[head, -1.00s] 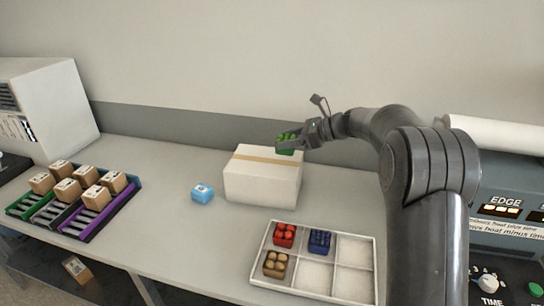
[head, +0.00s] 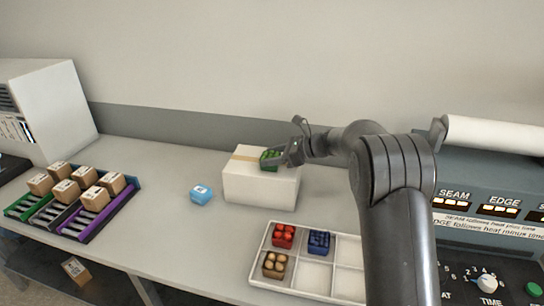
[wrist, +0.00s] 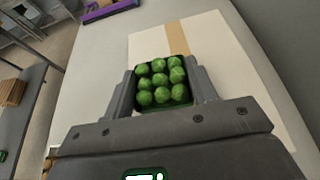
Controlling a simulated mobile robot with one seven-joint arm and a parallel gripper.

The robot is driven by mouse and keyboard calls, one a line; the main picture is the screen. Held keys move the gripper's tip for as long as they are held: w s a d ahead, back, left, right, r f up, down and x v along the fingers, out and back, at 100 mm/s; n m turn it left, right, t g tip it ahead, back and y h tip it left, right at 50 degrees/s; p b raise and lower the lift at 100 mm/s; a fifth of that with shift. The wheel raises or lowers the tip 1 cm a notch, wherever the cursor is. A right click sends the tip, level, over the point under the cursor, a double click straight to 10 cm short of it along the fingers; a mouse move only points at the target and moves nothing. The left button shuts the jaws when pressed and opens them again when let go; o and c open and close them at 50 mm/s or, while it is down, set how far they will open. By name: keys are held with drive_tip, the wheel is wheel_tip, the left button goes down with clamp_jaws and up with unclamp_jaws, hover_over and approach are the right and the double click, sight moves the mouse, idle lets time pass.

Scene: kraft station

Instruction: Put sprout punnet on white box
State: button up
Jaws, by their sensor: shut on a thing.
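The sprout punnet (head: 269,160), a small dark green tray of round green sprouts, is at the top of the white box (head: 259,186), toward its back right. My gripper (head: 282,157) is shut on the punnet from the right. In the wrist view the punnet (wrist: 159,82) sits between the two fingers, upright, with the white box (wrist: 215,48) and its tan tape strip under and beyond it. I cannot tell whether the punnet's base touches the box top.
A white divided tray (head: 349,252) with red, blue and tan punnets stands in front right. A small blue box (head: 201,194) lies left of the white box. Coloured racks with several cartons (head: 88,177) stand at the left. A sealing machine (head: 490,215) is at the right.

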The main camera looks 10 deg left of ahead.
drive_tip(key=o, duration=1)
drive_tip(key=shift+f, duration=0.1)
drive_tip(key=shift+c, duration=0.2)
drive_tip(key=shift+d+r, duration=0.25)
drive_tip(key=shift+r, duration=0.05)
drive_tip(key=v, duration=1.1)
drive_tip(key=shift+d, duration=0.3)
